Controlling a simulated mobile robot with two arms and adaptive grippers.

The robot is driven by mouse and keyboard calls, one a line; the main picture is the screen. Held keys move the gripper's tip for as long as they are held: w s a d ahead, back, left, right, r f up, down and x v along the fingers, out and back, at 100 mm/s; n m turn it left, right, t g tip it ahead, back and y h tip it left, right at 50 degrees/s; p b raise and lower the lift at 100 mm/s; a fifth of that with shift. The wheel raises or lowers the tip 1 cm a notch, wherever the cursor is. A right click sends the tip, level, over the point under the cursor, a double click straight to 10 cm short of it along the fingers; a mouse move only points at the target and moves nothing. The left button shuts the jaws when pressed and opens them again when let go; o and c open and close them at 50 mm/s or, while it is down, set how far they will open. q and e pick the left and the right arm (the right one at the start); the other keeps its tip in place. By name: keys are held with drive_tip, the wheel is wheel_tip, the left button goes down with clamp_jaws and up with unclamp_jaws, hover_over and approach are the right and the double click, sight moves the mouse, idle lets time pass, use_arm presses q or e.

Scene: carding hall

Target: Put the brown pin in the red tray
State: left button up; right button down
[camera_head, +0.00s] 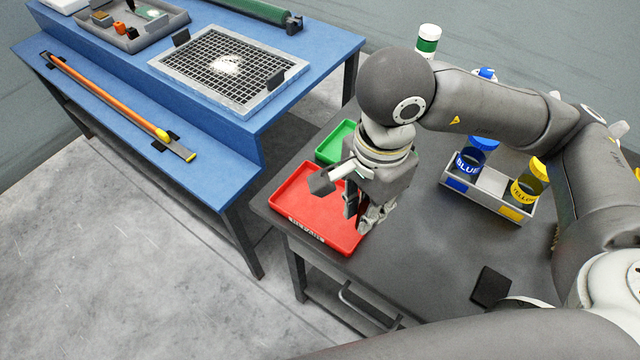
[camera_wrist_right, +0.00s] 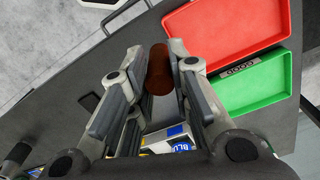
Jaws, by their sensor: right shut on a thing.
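The brown pin (camera_wrist_right: 158,70) is between the fingers of my right gripper (camera_wrist_right: 158,60) in the wrist view. In the head view my right gripper (camera_head: 363,215) points down at the right side of the red tray (camera_head: 290,205). It is shut on the pin, which is mostly hidden there by the fingers. The red tray also shows in the wrist view (camera_wrist_right: 225,35), to the right of the pin. I cannot tell how high the pin is above the table. My left gripper is not in view.
A green tray (camera_head: 332,146) stands behind the red tray. A grey rack (camera_head: 488,190) with a blue-capped bottle (camera_head: 477,155) and a yellow-capped bottle (camera_head: 530,182) is to the right. A black block (camera_head: 491,287) lies near the front. A blue bench (camera_head: 215,165) stands left.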

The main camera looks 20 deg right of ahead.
drive_tip(key=w+f+p, duration=0.1)
drive_tip(key=w+f, duration=0.2)
drive_tip(key=w, duration=0.1)
drive_tip(key=w+a+f+p, duration=0.1)
drive_tip(key=w+f+p, duration=0.1)
drive_tip(key=w+f, duration=0.1)
drive_tip(key=w+a+f+p, duration=0.1)
drive_tip(key=w+f, duration=0.2)
drive_tip(key=w, duration=0.1)
drive_tip(key=shift+w, duration=0.4)
drive_tip(key=shift+w+a+f+p, duration=0.1)
drive_tip(key=shift+w+f+p, duration=0.1)
drive_tip(key=shift+p, duration=0.15)
wheel_tip(320, 180, down, 2)
drive_tip(key=shift+f+p, duration=0.1)
drive_tip(key=shift+p, duration=0.75)
drive_tip(key=shift+f, duration=0.7)
drive_tip(key=c, duration=1.3)
unclamp_jaws()
drive_tip(key=shift+r, duration=0.1)
drive_tip(key=shift+c, duration=0.2)
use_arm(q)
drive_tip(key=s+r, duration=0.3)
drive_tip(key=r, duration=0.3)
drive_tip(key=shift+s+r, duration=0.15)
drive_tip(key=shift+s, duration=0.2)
